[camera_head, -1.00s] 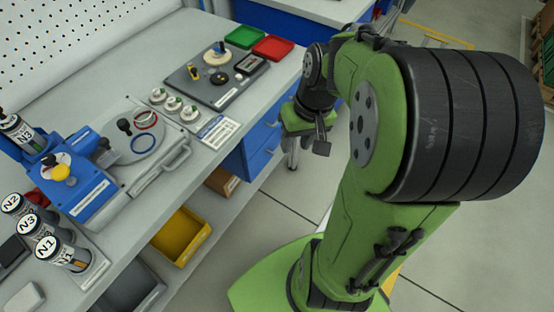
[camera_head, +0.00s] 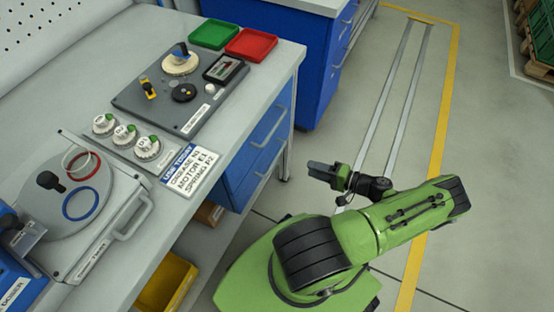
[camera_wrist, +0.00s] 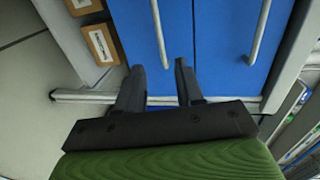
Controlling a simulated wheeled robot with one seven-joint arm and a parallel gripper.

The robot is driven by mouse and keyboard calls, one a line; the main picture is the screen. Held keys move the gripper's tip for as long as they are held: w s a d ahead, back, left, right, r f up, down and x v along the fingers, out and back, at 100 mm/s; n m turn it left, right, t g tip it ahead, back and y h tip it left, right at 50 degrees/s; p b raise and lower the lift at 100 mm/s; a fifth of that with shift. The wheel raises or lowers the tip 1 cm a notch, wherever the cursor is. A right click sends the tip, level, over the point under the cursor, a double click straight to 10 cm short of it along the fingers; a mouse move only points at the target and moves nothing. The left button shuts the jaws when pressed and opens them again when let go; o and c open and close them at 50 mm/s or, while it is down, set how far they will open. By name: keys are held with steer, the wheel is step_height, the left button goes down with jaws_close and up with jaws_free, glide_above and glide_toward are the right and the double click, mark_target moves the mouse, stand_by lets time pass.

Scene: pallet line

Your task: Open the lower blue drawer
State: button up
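The blue drawer unit under the workbench has an upper drawer (camera_head: 264,128) and a lower blue drawer (camera_head: 238,187), both looking shut. In the wrist view, which is turned sideways, the lower drawer (camera_wrist: 178,25) is on the left and its pale bar handle (camera_wrist: 158,28) points towards the gap between my fingers. The upper drawer's handle (camera_wrist: 261,32) is further right. My gripper (camera_wrist: 159,66) is open and empty. In the head view my gripper (camera_head: 315,168) is out in front of the drawers, apart from them. Its distance to the handle is hard to judge.
Cardboard boxes (camera_wrist: 100,43) lie on the shelf beside the lower drawer. A yellow bin (camera_head: 168,284) is on the lower shelf. The bench top (camera_head: 226,120) holds a tool board (camera_head: 150,105) and red (camera_head: 251,45) and green trays (camera_head: 214,34). The floor in front is open.

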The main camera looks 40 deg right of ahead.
steer(key=b+x, duration=0.2)
steer(key=x, duration=1.1)
steer(key=shift+w+a+f, duration=0.15)
steer(key=shift+w+a, duration=0.05)
steer(key=shift+c, duration=0.3)
jaws_close()
